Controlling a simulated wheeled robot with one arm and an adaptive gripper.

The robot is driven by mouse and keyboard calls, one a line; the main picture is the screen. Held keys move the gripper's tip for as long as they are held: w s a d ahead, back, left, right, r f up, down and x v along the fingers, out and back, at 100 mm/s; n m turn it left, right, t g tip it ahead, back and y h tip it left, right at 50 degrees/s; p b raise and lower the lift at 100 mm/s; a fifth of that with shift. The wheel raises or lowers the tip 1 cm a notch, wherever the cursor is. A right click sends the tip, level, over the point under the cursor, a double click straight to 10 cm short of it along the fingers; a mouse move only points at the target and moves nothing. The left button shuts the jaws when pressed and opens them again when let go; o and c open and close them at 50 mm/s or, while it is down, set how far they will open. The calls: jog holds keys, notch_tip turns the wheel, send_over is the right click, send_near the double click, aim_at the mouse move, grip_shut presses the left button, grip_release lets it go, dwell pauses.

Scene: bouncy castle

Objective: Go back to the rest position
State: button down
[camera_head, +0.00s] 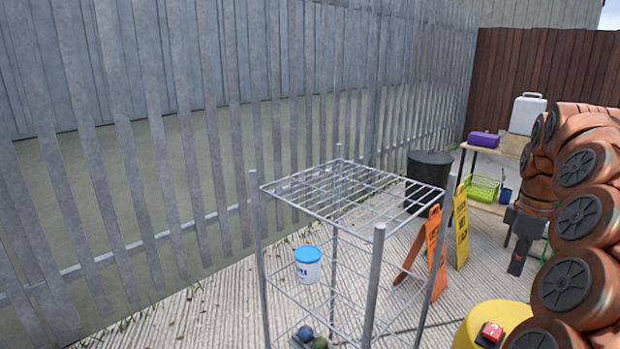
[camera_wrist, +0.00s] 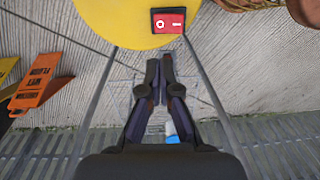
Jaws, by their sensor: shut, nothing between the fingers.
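My gripper (camera_wrist: 165,62) shows in the wrist view with its dark fingers together and nothing between them. It points towards a yellow rounded surface with a red switch (camera_wrist: 168,21) at the top of that view. In the head view, a dark grey part (camera_head: 518,245) hangs at the right below the copper-coloured links. It looks like my gripper, but its fingers are too small to read there.
A wire rack (camera_head: 345,190) stands in the middle, holding a white tub with a blue lid (camera_head: 308,265). Orange (camera_head: 436,240) and yellow (camera_head: 461,225) floor signs and a black bin (camera_head: 428,170) stand behind it. A metal fence (camera_head: 180,130) closes the left.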

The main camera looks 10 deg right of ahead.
jog(key=s+a+f+m, duration=0.1)
jog(key=s+a, duration=0.1)
jog(key=a, duration=0.9)
jog(key=s+a+f, duration=0.1)
jog(key=s+a, duration=0.2)
jog(key=a, duration=0.7)
jog(key=s+a+f+m+g, duration=0.1)
jog(key=s+a+f+m, duration=0.3)
jog(key=s, duration=0.6)
jog(key=s+a+f+m+g, duration=0.1)
jog(key=s+a+f+m, duration=0.1)
jog(key=s+a+f, duration=0.7)
notch_tip(320, 180, up, 22)
jog(key=s+d+p, duration=0.1)
jog(key=d+p, duration=0.1)
jog(key=p, duration=1.6)
jog(key=shift+s+d+f+t, duration=0.15)
jog(key=shift+s+d+t, duration=0.05)
jog(key=shift+s+t, duration=0.1)
